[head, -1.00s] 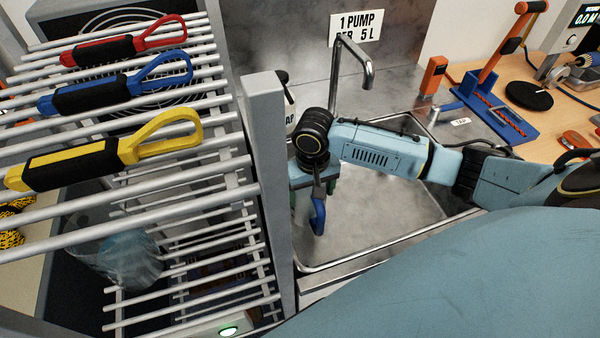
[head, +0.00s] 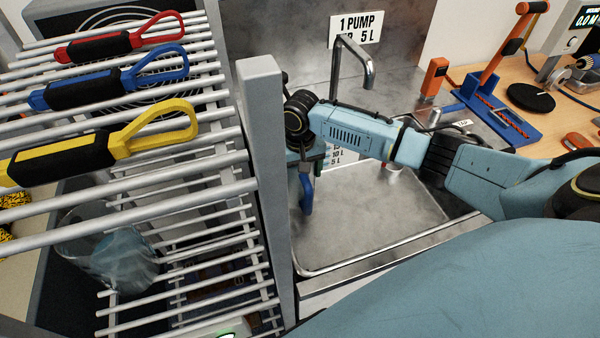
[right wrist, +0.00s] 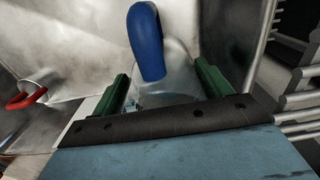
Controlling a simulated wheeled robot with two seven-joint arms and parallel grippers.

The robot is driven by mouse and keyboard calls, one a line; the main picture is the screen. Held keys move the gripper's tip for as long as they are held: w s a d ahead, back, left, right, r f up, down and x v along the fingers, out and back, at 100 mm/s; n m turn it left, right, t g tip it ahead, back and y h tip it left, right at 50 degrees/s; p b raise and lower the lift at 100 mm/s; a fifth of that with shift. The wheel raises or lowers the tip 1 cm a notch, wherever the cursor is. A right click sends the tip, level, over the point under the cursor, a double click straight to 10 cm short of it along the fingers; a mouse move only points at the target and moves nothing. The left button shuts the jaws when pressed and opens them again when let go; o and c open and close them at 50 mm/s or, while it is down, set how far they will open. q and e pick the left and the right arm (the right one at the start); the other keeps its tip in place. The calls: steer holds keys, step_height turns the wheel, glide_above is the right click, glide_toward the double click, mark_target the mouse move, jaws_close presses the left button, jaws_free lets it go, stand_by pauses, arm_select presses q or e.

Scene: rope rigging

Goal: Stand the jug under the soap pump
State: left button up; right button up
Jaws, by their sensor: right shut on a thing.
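My right gripper (head: 305,165) is over the left part of the steel sink, shut on a blue handled thing that looks like the jug (head: 306,195). In the right wrist view the jug's blue handle (right wrist: 147,42) arches up between the green fingers, with a clear, blurred body behind it. Its lower part is hard to make out. A small black top (head: 284,77), perhaps the soap pump, peeks out behind the grey rack post; the rest is hidden by the post and my wrist. My left gripper is not in view.
The steel faucet (head: 362,60) stands behind the sink (head: 375,215), under a sign (head: 356,30) reading 1 PUMP. The grey rack post (head: 262,180) is close left of my gripper. A white volume label (head: 343,157) shows behind my arm. The sink's middle is clear.

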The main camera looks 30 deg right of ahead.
steer(key=o, duration=2)
steer(key=shift+f, duration=0.1)
step_height(320, 180, up, 12)
steer(key=shift+r+p, duration=0.15)
steer(key=shift+p, duration=0.95)
